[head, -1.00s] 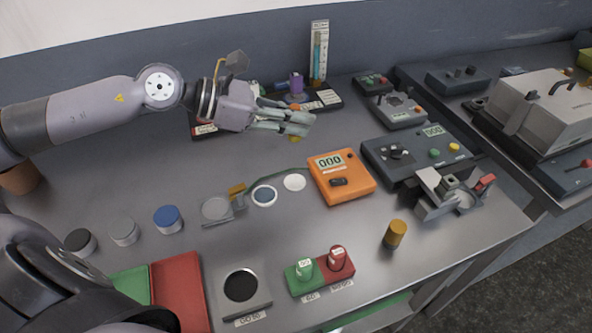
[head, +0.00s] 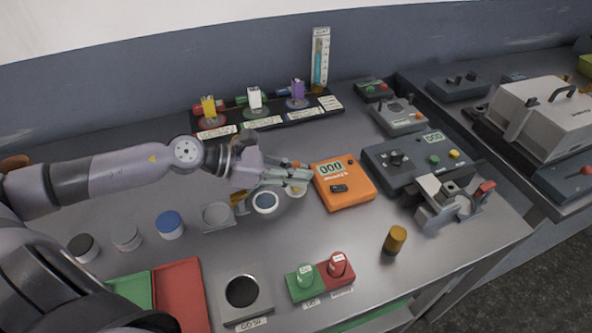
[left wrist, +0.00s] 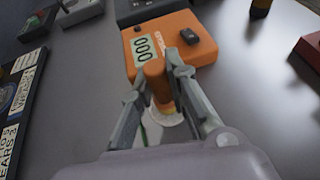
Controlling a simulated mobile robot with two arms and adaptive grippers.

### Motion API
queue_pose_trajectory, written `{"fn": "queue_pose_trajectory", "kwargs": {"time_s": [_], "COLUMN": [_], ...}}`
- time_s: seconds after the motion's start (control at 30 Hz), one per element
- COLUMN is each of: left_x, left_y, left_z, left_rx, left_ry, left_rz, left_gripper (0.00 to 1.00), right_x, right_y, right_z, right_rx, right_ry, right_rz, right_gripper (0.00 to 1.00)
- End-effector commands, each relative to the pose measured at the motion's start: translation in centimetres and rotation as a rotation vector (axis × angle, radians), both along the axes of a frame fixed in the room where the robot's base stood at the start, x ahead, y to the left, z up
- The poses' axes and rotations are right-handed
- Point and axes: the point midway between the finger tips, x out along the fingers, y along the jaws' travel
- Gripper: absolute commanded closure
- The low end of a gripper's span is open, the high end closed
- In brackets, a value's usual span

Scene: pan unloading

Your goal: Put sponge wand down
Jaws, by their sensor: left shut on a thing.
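My left gripper (head: 302,180) is over the table just left of the orange meter (head: 345,184). In the left wrist view its fingers (left wrist: 160,92) are shut on an orange-brown cylindrical handle (left wrist: 157,82), which I take for the sponge wand. The handle's lower end is mostly hidden between the fingers. A pale round disc (left wrist: 168,114) shows beneath it; I cannot tell whether the wand touches it. In the head view the fingers hide most of the wand. My right gripper is not in view.
A labelled black rack (head: 325,104) with yellow, white and purple pieces stands behind. An amber cylinder (head: 395,240) and red and green buttons (head: 320,277) stand in front. The table between them is clear.

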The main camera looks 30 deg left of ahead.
Motion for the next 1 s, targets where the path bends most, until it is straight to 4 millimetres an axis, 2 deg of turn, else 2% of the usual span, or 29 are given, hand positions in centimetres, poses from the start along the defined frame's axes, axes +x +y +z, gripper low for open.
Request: {"fn": "queue_pose_trajectory", "kwargs": {"time_s": [0.17,0.2,0.47,0.87,1.0], "left_x": [0.02,0.02,0.01,0.02,-0.38], "left_y": [0.0,0.01,0.01,0.01,0.57], "left_z": [-0.43,-0.3,-0.26,0.32,0.11], "left_rx": [-0.001,0.001,0.0,0.0,0.001], "left_ry": [-0.001,-0.001,0.0,0.0,0.004], "left_rz": [0.0,0.0,0.0,0.0,0.003], "left_gripper": [1.0,0.83,0.66,0.65,0.65], "right_x": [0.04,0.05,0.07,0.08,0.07], "right_y": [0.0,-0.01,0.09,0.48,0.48], "right_z": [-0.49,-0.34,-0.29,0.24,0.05], "right_rx": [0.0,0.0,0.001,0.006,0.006], "right_ry": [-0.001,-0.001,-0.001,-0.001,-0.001], "right_rz": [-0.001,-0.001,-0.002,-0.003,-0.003], "right_gripper": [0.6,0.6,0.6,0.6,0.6]}}
